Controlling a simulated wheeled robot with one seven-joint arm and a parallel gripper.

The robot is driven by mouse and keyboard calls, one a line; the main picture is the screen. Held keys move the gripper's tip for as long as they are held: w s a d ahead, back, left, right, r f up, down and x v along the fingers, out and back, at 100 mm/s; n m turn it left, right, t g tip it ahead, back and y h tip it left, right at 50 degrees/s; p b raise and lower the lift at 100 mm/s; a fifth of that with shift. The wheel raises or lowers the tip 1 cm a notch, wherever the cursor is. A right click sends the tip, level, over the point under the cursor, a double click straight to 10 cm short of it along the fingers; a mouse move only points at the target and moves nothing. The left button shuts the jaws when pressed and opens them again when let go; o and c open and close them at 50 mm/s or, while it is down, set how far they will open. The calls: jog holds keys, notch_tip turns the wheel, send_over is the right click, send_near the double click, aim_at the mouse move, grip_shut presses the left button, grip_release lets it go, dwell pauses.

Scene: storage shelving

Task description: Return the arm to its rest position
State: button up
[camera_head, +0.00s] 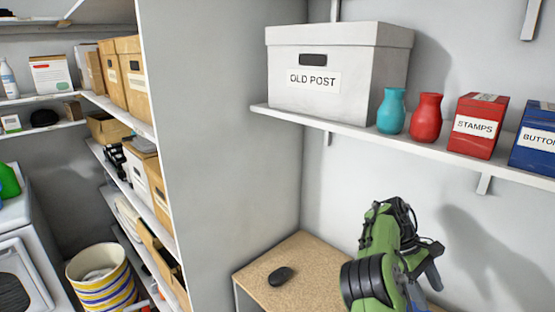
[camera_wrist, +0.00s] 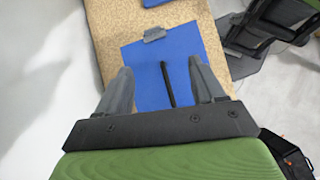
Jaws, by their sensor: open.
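My green arm stands at the lower right in the head view, over the right part of a wooden desk (camera_head: 262,262). My gripper (camera_wrist: 160,75) points down in the wrist view, its two grey fingers spread apart with nothing between them. It also shows in the head view (camera_head: 432,268), partly hidden by the arm. Below it, a blue clipboard (camera_wrist: 185,50) with a metal clip lies on the desk. A black pen (camera_wrist: 168,84) lies on the clipboard, below the fingers and apart from them as far as I can see.
A wall shelf (camera_head: 340,128) above the arm holds a white OLD POST box (camera_head: 345,95), a teal vase (camera_head: 392,110), a red vase (camera_head: 426,117), a red STAMPS box (camera_head: 476,125) and a blue box (camera_head: 537,138). A black mouse (camera_head: 281,276) lies on the desk.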

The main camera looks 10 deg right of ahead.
jog(key=s+a+r+m+t+y+b, duration=0.2)
jog(key=s+a+r+t, duration=0.2)
jog(key=s+a, duration=0.3)
jog(key=s+a+r+m+t+y+b, duration=0.25)
jog(key=s+a+t, duration=0.2)
jog(key=a, duration=0.55)
jog(key=s+a+f+m+t+b, duration=0.1)
jog(key=s+a+f+t, duration=0.2)
jog(key=s+a, duration=0.5)
jog(key=s, duration=0.4)
jog(key=shift+s+a+f, duration=0.25)
jog(key=shift+a, duration=0.15)
